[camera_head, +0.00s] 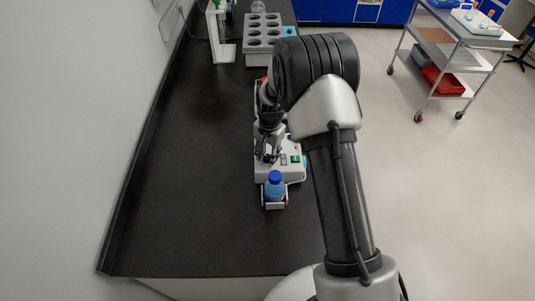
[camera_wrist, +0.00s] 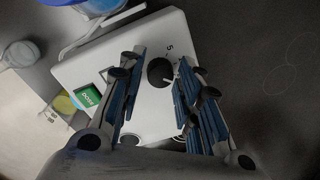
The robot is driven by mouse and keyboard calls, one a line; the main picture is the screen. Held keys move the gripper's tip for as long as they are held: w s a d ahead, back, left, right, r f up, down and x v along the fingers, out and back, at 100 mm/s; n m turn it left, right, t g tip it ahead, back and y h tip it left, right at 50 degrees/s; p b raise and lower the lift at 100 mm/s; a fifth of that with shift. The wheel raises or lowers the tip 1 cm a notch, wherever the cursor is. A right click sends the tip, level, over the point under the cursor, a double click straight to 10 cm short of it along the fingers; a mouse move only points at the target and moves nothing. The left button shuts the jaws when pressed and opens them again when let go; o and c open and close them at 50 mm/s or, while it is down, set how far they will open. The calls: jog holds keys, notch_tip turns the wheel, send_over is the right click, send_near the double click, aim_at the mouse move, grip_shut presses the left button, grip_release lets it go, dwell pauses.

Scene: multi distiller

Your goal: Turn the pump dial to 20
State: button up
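The pump (camera_head: 291,173) is a white box on the black bench in the head view, with a green switch on its face. In the wrist view its white panel (camera_wrist: 151,42) carries a round black dial (camera_wrist: 160,72), with a "5" printed close by. A light mark shows at the dial's right edge; the exact setting is too small to read. My gripper (camera_wrist: 162,62) is open, with one blue-padded finger on each side of the dial and gaps between fingers and dial. In the head view my gripper (camera_head: 267,157) is over the pump, and my arm hides part of it.
A blue-capped bottle (camera_head: 274,187) stands in a holder at the pump's near end. A green switch (camera_wrist: 88,97) lies left of the fingers. A grey rack (camera_head: 263,36) and a white stand (camera_head: 226,52) are at the back. The bench's left side is clear.

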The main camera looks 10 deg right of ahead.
jog(key=shift+o, duration=1)
notch_tip(320, 180, up, 12)
jog(key=shift+s+d, duration=0.2)
jog(key=s+r+n+t+b, duration=0.2)
jog(key=s+r+n, duration=0.3)
jog(key=s+r, duration=1.05)
jog(key=s+f+n+t+b, duration=0.1)
jog(key=s+n, duration=0.3)
jog(key=s, duration=1.3)
jog(key=shift+a+t+b, duration=0.15)
jog(key=shift+t+b, duration=0.2)
jog(key=shift+t, duration=0.25)
